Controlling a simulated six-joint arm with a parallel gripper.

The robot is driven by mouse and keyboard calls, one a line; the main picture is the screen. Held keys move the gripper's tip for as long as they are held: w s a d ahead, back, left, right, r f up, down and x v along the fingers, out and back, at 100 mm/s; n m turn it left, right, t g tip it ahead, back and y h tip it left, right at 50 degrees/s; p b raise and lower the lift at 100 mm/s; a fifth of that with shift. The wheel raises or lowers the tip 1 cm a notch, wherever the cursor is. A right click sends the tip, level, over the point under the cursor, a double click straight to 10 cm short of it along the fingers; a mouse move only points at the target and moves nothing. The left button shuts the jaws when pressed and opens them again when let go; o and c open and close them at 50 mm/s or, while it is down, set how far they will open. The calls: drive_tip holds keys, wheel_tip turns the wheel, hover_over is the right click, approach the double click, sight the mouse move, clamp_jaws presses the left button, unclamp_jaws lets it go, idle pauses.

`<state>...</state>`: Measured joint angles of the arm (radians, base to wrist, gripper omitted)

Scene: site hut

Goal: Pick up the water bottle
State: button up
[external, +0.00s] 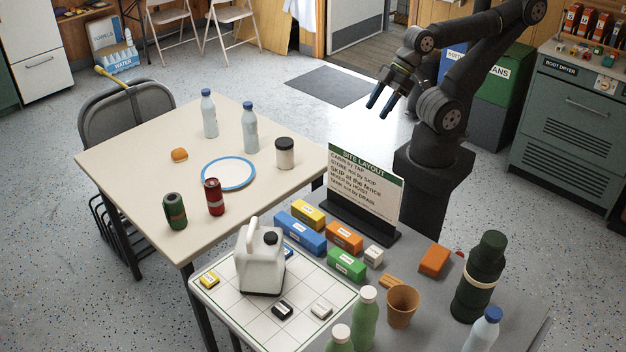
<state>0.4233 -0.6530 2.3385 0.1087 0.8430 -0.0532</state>
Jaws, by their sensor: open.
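A third similar bottle (482,332) stands at the near right edge of the grey table, cut by the frame's bottom. No readable label tells which is the water bottle. My gripper (379,107) is open and empty, its fingers pointing down and left. It is in the air, right of the beige table's bottles and apart from everything.
The beige table (130,160) also holds a plate (229,173), a jar (285,153), two cans and a bun. On the grey table are a site sign (362,186), coloured blocks, a white jug (260,262), a cup (402,306), a dark flask (480,278) and green bottles (364,320).

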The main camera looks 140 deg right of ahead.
sight(250, 108)
drive_tip(key=w+d+r+m+t, duration=0.1)
drive_tip(key=w+d+r+t, duration=0.25)
drive_tip(key=w, duration=0.75)
drive_tip(key=w+d+r+m+h, duration=0.25)
drive_tip(key=w+d+h, duration=0.25)
drive_tip(key=d, duration=0.4)
drive_tip(key=w+d+r+m+h, duration=0.1)
drive_tip(key=w+d+m+h, duration=0.3)
drive_tip(key=d, duration=0.5)
drive_tip(key=s+d+f+m+g+h, duration=0.6)
drive_tip(key=s+d+f+m+g, duration=0.35)
drive_tip(key=d+g, duration=0.4)
wheel_tip(250, 108, down, 13)
drive_tip(key=a+g, duration=0.2)
drive_tip(key=shift+n, duration=0.4)
drive_tip(key=x, duration=1.2)
drive_tip(key=shift+w+d, duration=0.15)
drive_tip(key=shift+w, duration=0.25)
drive_tip(key=shift+w+f+x, duration=0.15)
drive_tip(key=shift+x, duration=1.15)
drive_tip(key=shift+w+f+x, duration=0.15)
drive_tip(key=shift+x, duration=1.1)
drive_tip(key=shift+d, duration=0.1)
clamp_jaws()
